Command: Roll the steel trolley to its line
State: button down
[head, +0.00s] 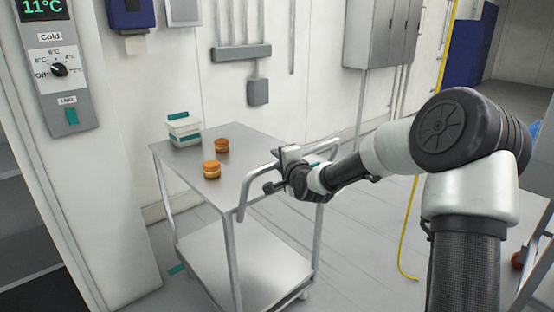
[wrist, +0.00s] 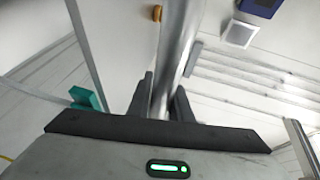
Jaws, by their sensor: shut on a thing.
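The steel trolley (head: 240,157) stands left of centre in the head view, with a flat top and a lower shelf (head: 255,268). Its bent push handle (head: 246,188) faces my arm. My gripper (head: 277,169) is shut on this handle. In the wrist view the handle bar (wrist: 178,48) runs between the two fingers of my gripper (wrist: 164,88). Two orange-brown rounds (head: 211,169) (head: 221,145) and white tubs with teal parts (head: 184,130) stand on the top. A short teal strip (head: 177,269) lies on the floor beside the trolley's left side.
A wall panel with a dial (head: 59,70) and an open doorway are at the left. Grey cabinets (head: 380,35) hang on the back wall. A yellow hose or cord (head: 403,250) hangs right of the trolley. Another steel surface (head: 535,210) is at the right edge. Floor between is clear.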

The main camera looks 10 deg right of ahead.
jog(key=shift+w+a+r, duration=0.1)
jog(key=shift+a+r, duration=0.05)
jog(key=shift+r, duration=0.15)
jog(key=c, duration=1.9)
grip_release()
jog(key=shift+o, duration=1.4)
jog(key=shift+w+a+f, duration=0.1)
jog(key=shift+w+f, duration=0.05)
jog(key=shift+f, duration=0.1)
jog(key=p+v, duration=0.4)
jog(key=v, duration=1.3)
jog(key=shift+s, duration=0.25)
jog(key=shift+d, duration=0.2)
